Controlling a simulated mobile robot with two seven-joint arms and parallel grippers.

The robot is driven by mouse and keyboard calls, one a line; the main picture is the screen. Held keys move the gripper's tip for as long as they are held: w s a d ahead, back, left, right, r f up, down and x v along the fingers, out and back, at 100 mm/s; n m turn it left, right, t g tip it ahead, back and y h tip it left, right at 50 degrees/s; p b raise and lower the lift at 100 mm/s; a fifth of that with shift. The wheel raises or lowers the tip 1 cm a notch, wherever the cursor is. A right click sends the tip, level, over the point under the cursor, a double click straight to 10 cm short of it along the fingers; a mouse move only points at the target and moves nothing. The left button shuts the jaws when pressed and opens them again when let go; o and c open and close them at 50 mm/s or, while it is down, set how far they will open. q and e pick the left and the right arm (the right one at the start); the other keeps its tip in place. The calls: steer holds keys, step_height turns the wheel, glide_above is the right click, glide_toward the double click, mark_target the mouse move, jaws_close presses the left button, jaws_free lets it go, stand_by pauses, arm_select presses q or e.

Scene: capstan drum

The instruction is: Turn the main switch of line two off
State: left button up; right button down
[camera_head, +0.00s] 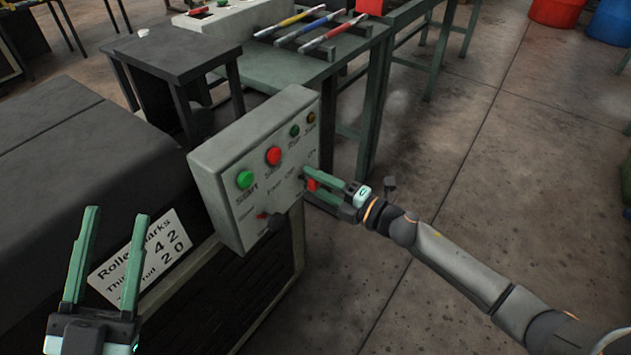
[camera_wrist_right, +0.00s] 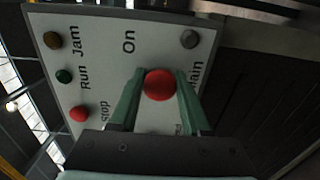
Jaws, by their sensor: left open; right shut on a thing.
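A grey control box (camera_head: 238,205) stands in the middle of the head view, its lettered face turned right. My right gripper (camera_head: 309,182) reaches its face from the right and is shut on a red switch knob (camera_wrist_right: 159,86). In the right wrist view the knob sits between the two green fingers. The word "On" is beside it and "Main" is partly readable to its right; the knob's exact setting is hard to tell. My left gripper (camera_head: 117,214) is open and empty at the lower left, away from the box.
A "Roller marks" sign (camera_head: 140,258) is behind my left gripper.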

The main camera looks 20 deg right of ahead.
arm_select(q)
steer(key=shift+f, duration=0.2)
arm_select(e)
steer(key=shift+c, duration=2)
jaws_free()
steer(key=shift+s+d, duration=0.35)
steer(key=shift+s, duration=0.05)
arm_select(q)
steer(key=w+f+n+g+y+p, duration=0.1)
steer(key=w+f+n+g+y, duration=0.1)
steer(key=f, duration=0.5)
steer(key=shift+w+a+f+n+y, duration=0.15)
steer(key=shift+w+a+n+y, duration=0.35)
steer(key=shift+y, duration=0.5)
arm_select(e)
steer(key=v, duration=1.1)
steer(key=shift+s+d, duration=0.2)
arm_select(q)
steer(key=shift+d, duration=0.1)
